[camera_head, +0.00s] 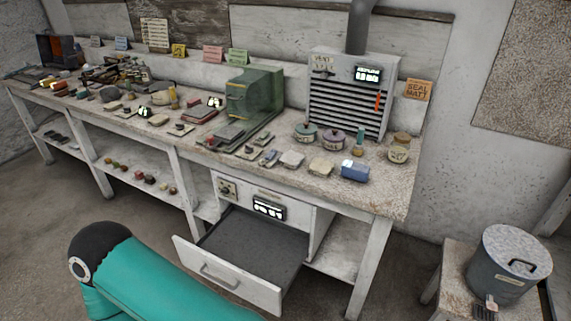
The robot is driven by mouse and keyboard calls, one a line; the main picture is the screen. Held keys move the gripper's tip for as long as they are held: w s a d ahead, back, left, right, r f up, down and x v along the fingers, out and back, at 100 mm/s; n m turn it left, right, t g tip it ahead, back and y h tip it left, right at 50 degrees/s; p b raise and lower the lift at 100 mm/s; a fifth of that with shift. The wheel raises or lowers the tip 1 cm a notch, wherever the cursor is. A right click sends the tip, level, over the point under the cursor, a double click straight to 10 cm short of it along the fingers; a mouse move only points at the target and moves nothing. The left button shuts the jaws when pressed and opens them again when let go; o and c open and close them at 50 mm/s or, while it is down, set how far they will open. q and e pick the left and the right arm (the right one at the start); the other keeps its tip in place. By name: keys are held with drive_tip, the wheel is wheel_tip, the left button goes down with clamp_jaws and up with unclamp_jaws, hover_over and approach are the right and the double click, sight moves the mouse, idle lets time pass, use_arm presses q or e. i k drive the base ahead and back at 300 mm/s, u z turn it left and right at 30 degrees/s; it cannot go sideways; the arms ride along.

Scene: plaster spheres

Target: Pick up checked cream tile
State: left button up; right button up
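A small cream tile-like piece (321,167) lies flat on the workbench top (385,190), near its front edge at the right. A paler, greyish-white piece (291,159) lies just left of it. Both are too small to tell whether either surface is checked. A blue block (354,171) sits to the right of the cream piece. Neither of my grippers shows. Only a teal arm link of mine with a black joint shows at the bottom left, well below the bench top.
An open, empty-looking drawer (225,272) juts out below the bench. Lidded pots (333,139) and a grey louvred unit (348,95) stand behind the pieces. A green machine (250,95) stands to the left. A metal bin (508,265) stands on a low stool at right.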

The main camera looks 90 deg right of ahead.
sight(321, 167)
drive_tip(key=k, duration=0.95)
drive_tip(key=z, duration=0.95)
drive_tip(key=i, duration=0.3)
drive_tip(key=z, duration=0.8)
drive_tip(key=i, duration=0.7)
drive_tip(key=u, duration=0.15)
drive_tip(key=k, duration=0.9)
drive_tip(key=z, duration=0.2)
drive_tip(key=i, duration=0.9)
drive_tip(key=u, duration=0.1)
